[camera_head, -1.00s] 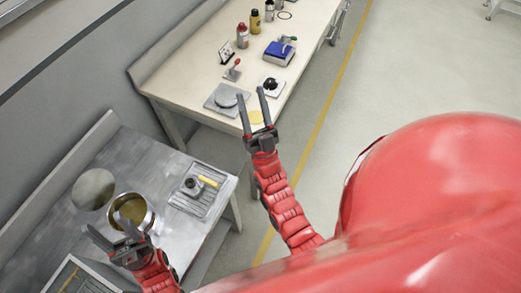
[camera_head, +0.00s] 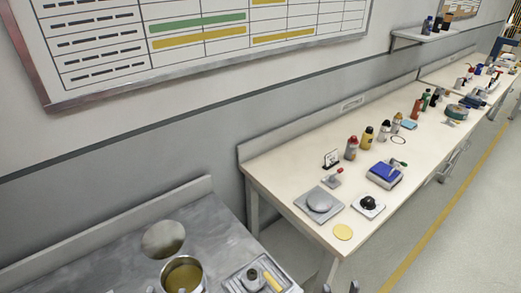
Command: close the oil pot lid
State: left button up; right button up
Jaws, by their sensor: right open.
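The oil pot (camera_head: 183,277) stands on the grey metal table at the bottom left. It is a round metal pot, uncovered, with yellow-brown oil inside. A round grey-brown disc (camera_head: 163,238), which looks like its lid, is just behind the pot; I cannot tell whether they are joined. My right gripper (camera_head: 340,287) shows only its fingertips at the bottom edge, apart and empty, well to the right of the pot. My left gripper barely shows at the bottom edge near the pot; its jaws are too cut off to judge.
A tray (camera_head: 235,286) with a yellow-handled item is right of the pot. The long cream bench (camera_head: 290,165) holds a grey plate with a disc (camera_head: 319,203), a blue device (camera_head: 385,174) and several bottles. Open floor (camera_head: 465,215) lies to the right.

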aim_at(163, 239)
jog(key=i+l+u, duration=0.1)
jog(key=l+u, duration=0.25)
jog(key=i+l+u, duration=0.1)
jog(key=u, duration=0.3)
jog(key=l+u, duration=0.2)
jog(key=u, duration=0.25)
